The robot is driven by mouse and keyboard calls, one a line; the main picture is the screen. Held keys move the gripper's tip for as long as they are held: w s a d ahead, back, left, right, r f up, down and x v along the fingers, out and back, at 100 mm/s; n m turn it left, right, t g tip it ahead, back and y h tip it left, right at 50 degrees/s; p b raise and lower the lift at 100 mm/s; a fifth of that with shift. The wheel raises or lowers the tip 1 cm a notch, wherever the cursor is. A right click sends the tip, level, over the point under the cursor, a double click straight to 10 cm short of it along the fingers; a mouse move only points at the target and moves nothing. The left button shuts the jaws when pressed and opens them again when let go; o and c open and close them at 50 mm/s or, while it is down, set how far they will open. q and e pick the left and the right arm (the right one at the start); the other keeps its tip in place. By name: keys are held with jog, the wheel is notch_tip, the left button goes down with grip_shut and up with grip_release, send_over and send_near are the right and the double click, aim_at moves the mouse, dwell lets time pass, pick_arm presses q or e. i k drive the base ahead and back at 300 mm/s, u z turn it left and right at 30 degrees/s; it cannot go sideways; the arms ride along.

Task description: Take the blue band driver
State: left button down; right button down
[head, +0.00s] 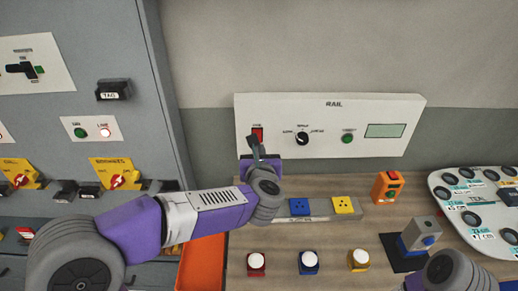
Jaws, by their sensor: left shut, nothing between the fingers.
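My left gripper (256,145) is shut and empty, in front of the white RAIL panel, with its fingertips just below the red switch (257,133). I cannot tell whether they touch the panel. No driver with a blue band can be made out for sure. Blue shows on a squat white-topped piece (308,263) at the front of the bench, on a square blue block (299,207) in a grey strip, and on a grey block with a blue round part (424,236). My right gripper does not show; only part of my right arm is at the bottom right.
The RAIL panel (330,108) has a knob, a green button and a display. Similar red (256,264) and yellow (358,260) pieces flank the blue one. An orange device (387,188) and white board (470,195) are right. A grey cabinet (130,55) stands left, an orange tray (203,263) below.

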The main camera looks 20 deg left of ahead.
aim_at(410, 244)
jog(key=k, duration=1)
